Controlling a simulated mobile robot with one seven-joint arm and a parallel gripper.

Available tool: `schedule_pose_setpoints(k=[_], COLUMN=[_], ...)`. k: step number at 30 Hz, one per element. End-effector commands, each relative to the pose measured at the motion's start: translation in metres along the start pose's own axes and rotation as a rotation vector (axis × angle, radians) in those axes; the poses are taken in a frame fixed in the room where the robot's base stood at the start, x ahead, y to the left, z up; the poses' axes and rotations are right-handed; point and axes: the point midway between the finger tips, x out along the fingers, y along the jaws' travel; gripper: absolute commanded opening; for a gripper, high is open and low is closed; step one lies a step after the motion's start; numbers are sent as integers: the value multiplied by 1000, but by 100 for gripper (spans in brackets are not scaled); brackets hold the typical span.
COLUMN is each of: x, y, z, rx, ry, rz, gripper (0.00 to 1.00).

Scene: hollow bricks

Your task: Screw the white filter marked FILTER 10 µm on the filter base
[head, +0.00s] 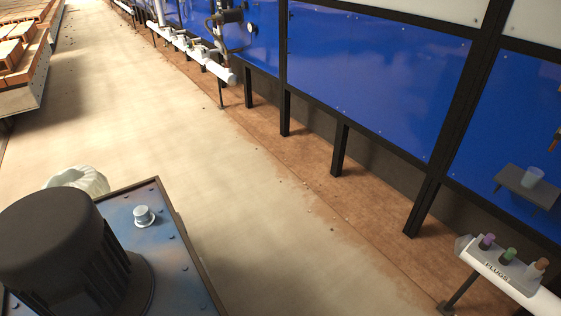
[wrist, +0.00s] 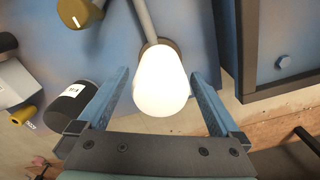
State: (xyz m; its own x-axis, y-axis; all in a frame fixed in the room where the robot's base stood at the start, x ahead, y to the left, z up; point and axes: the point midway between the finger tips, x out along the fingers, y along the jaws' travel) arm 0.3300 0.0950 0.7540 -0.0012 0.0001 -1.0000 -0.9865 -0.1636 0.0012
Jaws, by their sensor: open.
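In the wrist view my gripper (wrist: 158,73) is open, with one blue finger on each side of a smooth white rounded body (wrist: 161,88). Gaps show between it and both fingers. No marking is visible on it, so I cannot read whether it is the FILTER 10 µm. Its far end meets a grey-brown round collar (wrist: 152,44), with a grey pipe (wrist: 144,18) running up from there. The collar may be the filter base. Whether the white body is screwed in or only near it, I cannot tell. My gripper is not in the head view.
A blue panel edge (wrist: 236,45) is to the right. The head view shows a PLUGS holder (head: 497,268), a cup (head: 532,176) and open floor (head: 215,140).

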Motion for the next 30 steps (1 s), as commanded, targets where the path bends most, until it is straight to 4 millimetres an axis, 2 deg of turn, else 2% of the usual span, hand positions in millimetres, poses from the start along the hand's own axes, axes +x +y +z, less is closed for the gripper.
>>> schedule_pose_setpoints(k=[6,15,21,30], x=[-41,-92,-109,-113], y=[0,-1,0,0], z=[0,0,0,0], rx=[2,0,0,0], ry=[-1,-1,0,0], rz=[-4,-4,-1,0], gripper=[100,100,100,100])
